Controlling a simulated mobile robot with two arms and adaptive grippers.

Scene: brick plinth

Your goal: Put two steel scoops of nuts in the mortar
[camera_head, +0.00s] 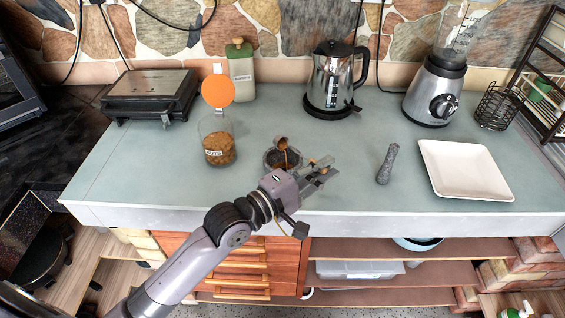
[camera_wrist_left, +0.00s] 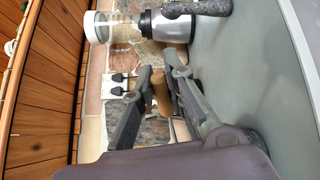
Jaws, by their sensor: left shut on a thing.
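My left gripper (camera_head: 322,170) is shut on the wooden handle (camera_wrist_left: 161,95) of the steel scoop, which shows between the fingers in the left wrist view. The steel scoop (camera_head: 282,142) is over the dark stone mortar (camera_head: 269,162), tilted, with brown nuts (camera_head: 288,156) at its lip, seemingly falling toward the mortar. The gripper and arm hide part of the mortar. The glass jar of nuts (camera_head: 218,148), labelled NUTS, stands to the left of the mortar; its orange lid (camera_head: 218,91) is raised above it. My right gripper is not in view.
A kettle (camera_head: 333,82), blender (camera_head: 436,90), green canister (camera_head: 241,72) and grill (camera_head: 150,95) line the back. The left front of the counter is clear.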

